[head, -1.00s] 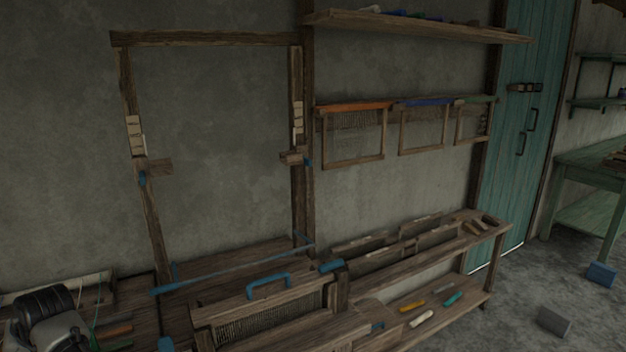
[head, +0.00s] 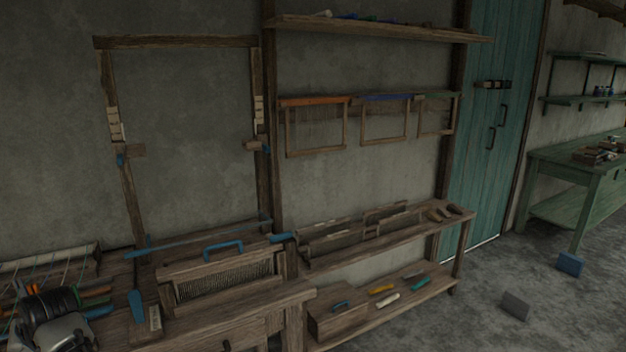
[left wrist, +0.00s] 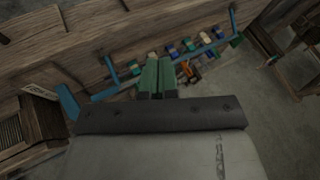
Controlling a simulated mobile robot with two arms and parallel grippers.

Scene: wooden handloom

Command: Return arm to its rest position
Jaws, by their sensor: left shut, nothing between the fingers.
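My left arm shows at the lower left of the head view, dark and grey, over the left end of the loom bench; its fingertips cannot be made out there. In the left wrist view my left gripper (left wrist: 157,77) has its two green fingers together with nothing between them. Beyond the fingertips is a wooden beam (left wrist: 85,62) with blue fittings, apparently apart from them. The wooden handloom (head: 215,280) stands at the lower left of the head view, with a blue-handled reed frame and a tall upright frame behind. My right gripper is not in view.
Several colored spools (left wrist: 190,45) line a rail ahead of the fingers in the wrist view. A low wooden bench (head: 400,235) with tools stands right of the loom. A green table (head: 570,165) is at the far right. A grey block (head: 515,306) and a blue block (head: 570,264) lie on the open floor.

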